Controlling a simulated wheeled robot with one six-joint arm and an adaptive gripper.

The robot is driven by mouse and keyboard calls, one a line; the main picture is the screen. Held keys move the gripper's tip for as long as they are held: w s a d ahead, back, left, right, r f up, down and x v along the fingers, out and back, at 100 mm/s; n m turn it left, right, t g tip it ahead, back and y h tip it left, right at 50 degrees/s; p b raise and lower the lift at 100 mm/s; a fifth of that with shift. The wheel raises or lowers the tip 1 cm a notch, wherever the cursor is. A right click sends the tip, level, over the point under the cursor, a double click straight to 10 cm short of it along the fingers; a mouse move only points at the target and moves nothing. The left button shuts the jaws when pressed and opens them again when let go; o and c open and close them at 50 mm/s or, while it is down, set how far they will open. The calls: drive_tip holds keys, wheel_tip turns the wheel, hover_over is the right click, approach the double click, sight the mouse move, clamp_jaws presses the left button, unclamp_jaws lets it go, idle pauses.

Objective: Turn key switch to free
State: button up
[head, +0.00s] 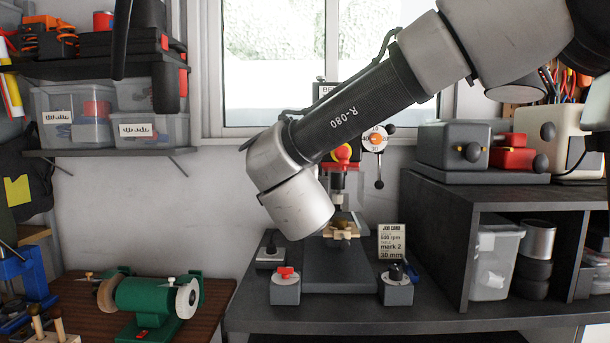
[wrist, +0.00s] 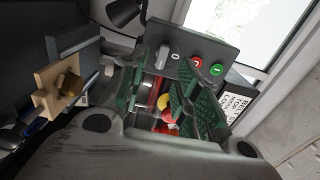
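Two small grey switch boxes stand at the front of the drill press base in the head view. The left box (head: 285,290) carries a red knob (head: 286,272). Beyond the fingers is a panel (wrist: 212,45) with a grey lever, a red button and a green button. In the head view my arm hides the gripper.
The drill press (head: 338,180) stands behind the boxes, with a brass workpiece (head: 342,228) on its table; its red and yellow stop button (head: 342,153) is beside my arm. A job card (head: 392,242) stands at right. A green grinder (head: 150,300) is at left.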

drive_tip(key=s, duration=0.7)
drive_tip(key=shift+s, duration=0.25)
drive_tip(key=shift+a, duration=0.1)
